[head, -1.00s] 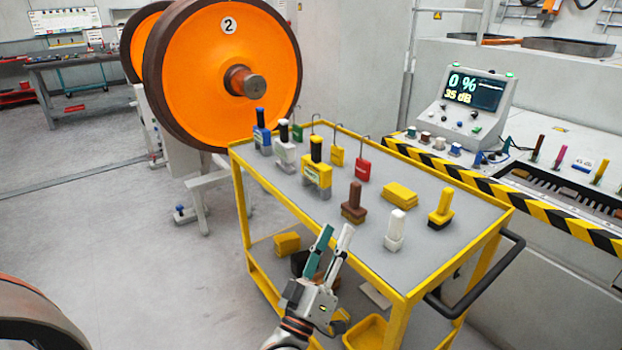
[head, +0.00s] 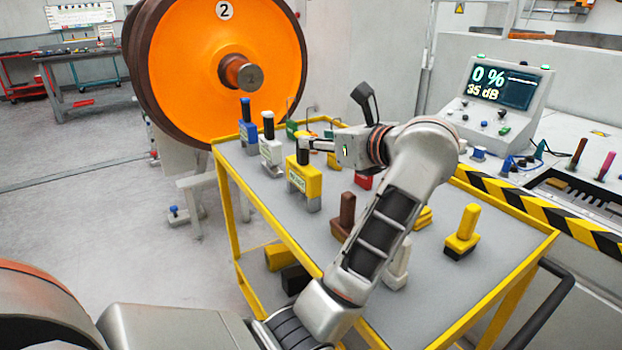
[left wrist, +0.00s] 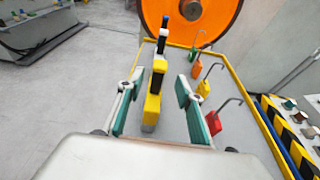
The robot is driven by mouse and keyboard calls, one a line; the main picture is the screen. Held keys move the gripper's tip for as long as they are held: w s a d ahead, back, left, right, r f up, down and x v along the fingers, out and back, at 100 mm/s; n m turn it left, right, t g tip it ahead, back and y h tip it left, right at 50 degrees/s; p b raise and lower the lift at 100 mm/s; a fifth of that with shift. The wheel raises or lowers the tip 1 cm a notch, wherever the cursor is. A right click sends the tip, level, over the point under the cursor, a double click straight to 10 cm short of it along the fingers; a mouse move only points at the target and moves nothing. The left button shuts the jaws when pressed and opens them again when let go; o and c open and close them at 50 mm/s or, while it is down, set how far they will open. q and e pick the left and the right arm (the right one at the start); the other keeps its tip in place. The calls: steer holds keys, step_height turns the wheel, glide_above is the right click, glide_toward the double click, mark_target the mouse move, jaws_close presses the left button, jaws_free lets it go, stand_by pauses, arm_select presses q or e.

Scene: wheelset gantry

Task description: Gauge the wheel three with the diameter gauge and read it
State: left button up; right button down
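The orange wheel (head: 190,70) carries the number 2. A dark, orange-edged round part (head: 40,300) is at lower left; no number shows. My right gripper is out of view.
The yellow-framed cart (head: 232,205) also holds a white tool (head: 271,150), a blue-topped tool (head: 248,130), a brown stamp (head: 345,212) and a yellow stamp (head: 463,235). Hooked tags (left wrist: 213,123) stand beside the gripper. A console (head: 505,95) reads 0 % and 35 dB.

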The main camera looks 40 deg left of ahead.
arm_select(q)
steer(key=b, duration=0.1)
glide_above(303, 169)
steer(key=w+a, duration=0.2)
steer(key=shift+d+f, duration=0.25)
steer(key=shift+f, duration=0.9)
steer(key=shift+r, duration=0.1)
jaws_close()
